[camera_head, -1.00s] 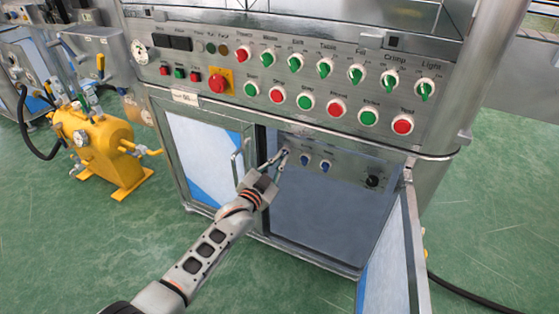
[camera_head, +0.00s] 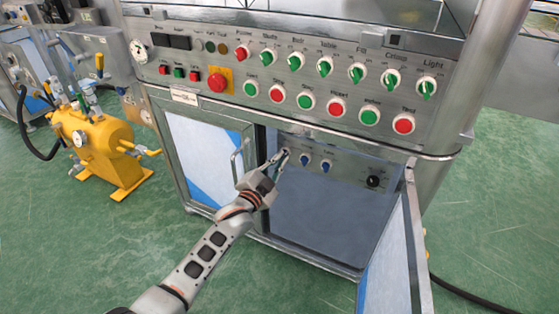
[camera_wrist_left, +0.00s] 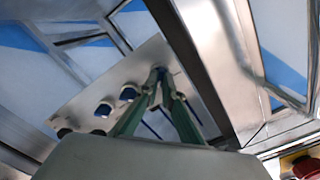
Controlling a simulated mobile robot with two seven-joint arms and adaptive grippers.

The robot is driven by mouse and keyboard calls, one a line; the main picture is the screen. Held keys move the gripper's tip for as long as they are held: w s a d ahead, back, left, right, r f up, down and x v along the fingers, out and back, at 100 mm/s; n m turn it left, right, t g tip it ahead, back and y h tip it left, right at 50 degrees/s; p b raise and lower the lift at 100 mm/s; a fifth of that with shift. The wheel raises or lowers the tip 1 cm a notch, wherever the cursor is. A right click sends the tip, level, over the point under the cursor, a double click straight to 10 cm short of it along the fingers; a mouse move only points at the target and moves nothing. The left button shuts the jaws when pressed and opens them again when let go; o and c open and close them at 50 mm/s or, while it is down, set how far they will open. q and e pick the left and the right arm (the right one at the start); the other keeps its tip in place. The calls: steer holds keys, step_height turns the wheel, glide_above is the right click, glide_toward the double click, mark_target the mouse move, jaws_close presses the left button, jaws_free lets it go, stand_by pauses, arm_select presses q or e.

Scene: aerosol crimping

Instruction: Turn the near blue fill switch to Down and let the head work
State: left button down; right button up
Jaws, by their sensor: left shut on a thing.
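The control panel inside the open cabinet carries small blue switches in a row. Two of them, a middle blue switch (camera_head: 304,160) and a right blue switch (camera_head: 326,166), show clear of the fingers. They also show in the left wrist view as a nearer knob (camera_wrist_left: 128,93) and a farther knob (camera_wrist_left: 103,109). My left gripper (camera_head: 284,156) is at the left end of this row. Its fingers are shut on a blue switch (camera_wrist_left: 162,71), mostly hidden between the fingertips. I cannot read the switch's pointing direction. My right gripper is not in view.
A black knob (camera_head: 372,181) sits at the panel's right. The upper console (camera_head: 250,108) with coloured buttons overhangs the opening. An open cabinet door (camera_head: 392,262) stands right, and a blue-and-white door (camera_head: 205,160) left. A yellow tank (camera_head: 98,150) stands on the floor far left.

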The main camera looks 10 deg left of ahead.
arm_select(q)
steer(key=c, duration=2.2)
jaws_free()
steer(key=v, duration=1.2)
